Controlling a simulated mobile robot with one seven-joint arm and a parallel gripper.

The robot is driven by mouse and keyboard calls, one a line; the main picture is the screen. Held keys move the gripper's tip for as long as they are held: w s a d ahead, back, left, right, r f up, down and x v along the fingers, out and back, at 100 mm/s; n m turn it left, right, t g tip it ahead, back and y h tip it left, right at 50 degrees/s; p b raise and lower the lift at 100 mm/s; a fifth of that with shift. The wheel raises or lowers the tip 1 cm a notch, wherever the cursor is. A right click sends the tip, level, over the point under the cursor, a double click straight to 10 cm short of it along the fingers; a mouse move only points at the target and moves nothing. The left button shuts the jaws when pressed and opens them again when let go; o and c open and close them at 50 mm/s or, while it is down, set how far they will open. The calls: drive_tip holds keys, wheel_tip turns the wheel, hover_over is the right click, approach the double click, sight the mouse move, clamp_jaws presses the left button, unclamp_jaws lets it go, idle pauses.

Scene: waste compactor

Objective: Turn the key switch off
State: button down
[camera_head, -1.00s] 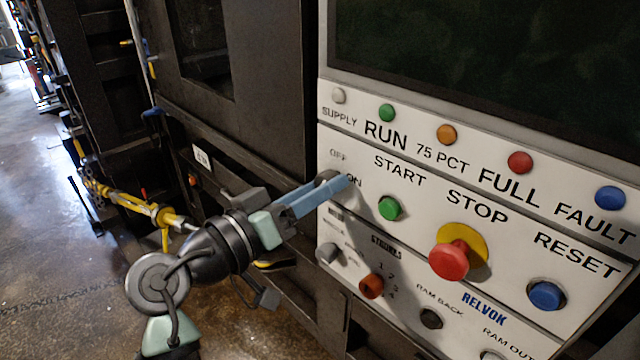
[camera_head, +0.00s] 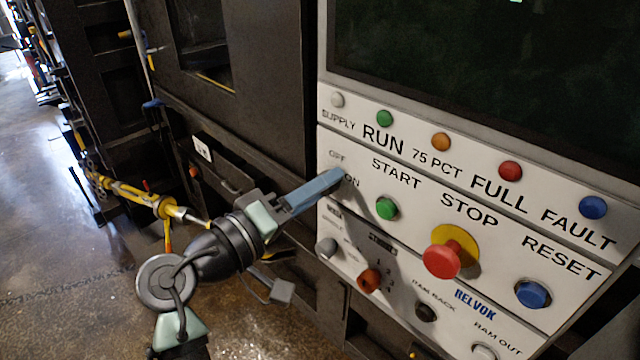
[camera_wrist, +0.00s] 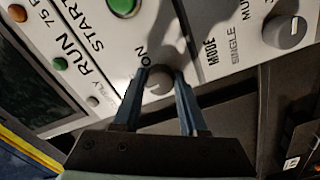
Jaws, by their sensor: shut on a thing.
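The key switch (camera_wrist: 160,80) is a small round grey knob on the white panel, beside the ON and OFF lettering. In the wrist view it sits between the two blue fingers of my gripper (camera_wrist: 161,72), which are shut on it. In the head view my gripper (camera_head: 338,177) reaches the panel's left edge from the lower left. There the fingers overlap and hide most of the switch. Which way the key points cannot be told.
The white control panel (camera_head: 400,148) carries a green START button (camera_head: 386,208) and a red STOP button (camera_head: 441,260) close to the right of my gripper. A grey mode knob (camera_head: 326,247) sits below it. Open floor (camera_head: 50,270) lies at left.

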drive_tip(key=shift+c, duration=2.2)
unclamp_jaws()
drive_tip(key=b+v, duration=0.5)
drive_tip(key=v, duration=0.8)
